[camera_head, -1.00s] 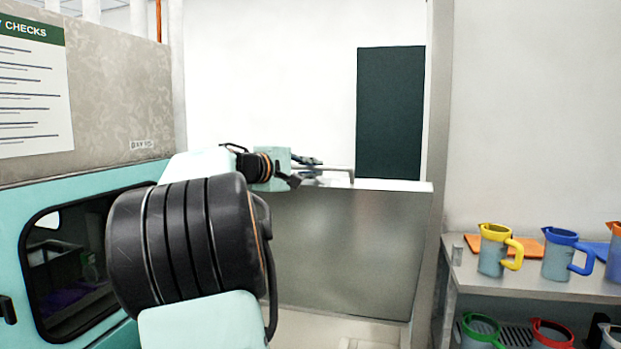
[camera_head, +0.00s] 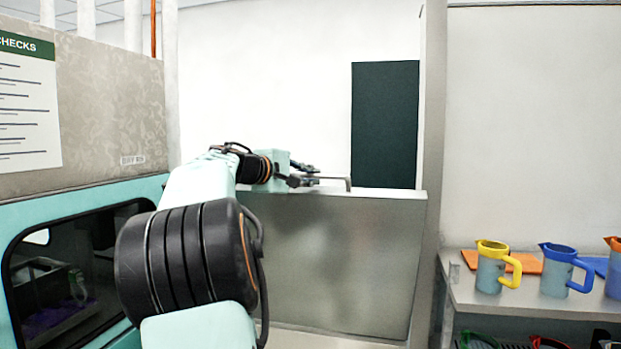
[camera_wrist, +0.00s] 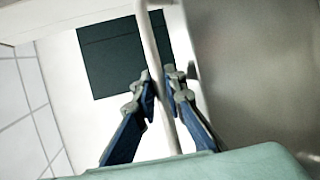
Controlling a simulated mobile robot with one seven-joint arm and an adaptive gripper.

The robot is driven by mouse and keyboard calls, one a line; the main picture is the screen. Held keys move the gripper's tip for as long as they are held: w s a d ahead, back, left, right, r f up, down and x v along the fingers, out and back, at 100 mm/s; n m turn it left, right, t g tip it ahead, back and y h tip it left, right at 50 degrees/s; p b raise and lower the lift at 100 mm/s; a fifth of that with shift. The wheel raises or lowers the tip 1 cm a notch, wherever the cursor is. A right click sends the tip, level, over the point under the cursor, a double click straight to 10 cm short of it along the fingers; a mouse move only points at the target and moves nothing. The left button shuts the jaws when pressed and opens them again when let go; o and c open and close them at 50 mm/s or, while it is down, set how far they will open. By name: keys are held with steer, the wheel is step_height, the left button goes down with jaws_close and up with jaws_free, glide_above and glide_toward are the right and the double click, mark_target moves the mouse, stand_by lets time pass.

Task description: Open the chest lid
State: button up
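The chest lid (camera_head: 335,265) is a broad grey metal panel that stands steeply raised, its face towards me in the head view. A thin grey bar handle (camera_head: 349,184) sticks out at its top edge. My gripper (camera_head: 314,175) is at this handle, at the end of my arm reaching over from the left. In the wrist view the pale handle bar (camera_wrist: 172,130) runs between the two blue-grey fingers of my gripper (camera_wrist: 159,85), which are closed in on both sides of it. The lid's grey face (camera_wrist: 255,70) fills the right. The chest's inside is hidden.
A teal cabinet with a dark window (camera_head: 75,265) stands close on the left. A shelf (camera_head: 465,288) on the right holds a yellow-rimmed jug (camera_head: 491,268) and a blue-rimmed jug (camera_head: 555,272). A dark green panel (camera_head: 385,125) is on the wall behind the lid.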

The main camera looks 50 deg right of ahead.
steer(key=o, duration=0.4)
steer(key=shift+c, duration=0.2)
steer(key=shift+a, duration=0.1)
steer(key=a+r, duration=0.2)
steer(key=a, duration=0.9)
steer(key=shift+a+r, duration=0.2)
steer(key=shift+a, duration=0.2)
steer(key=shift+w, duration=0.1)
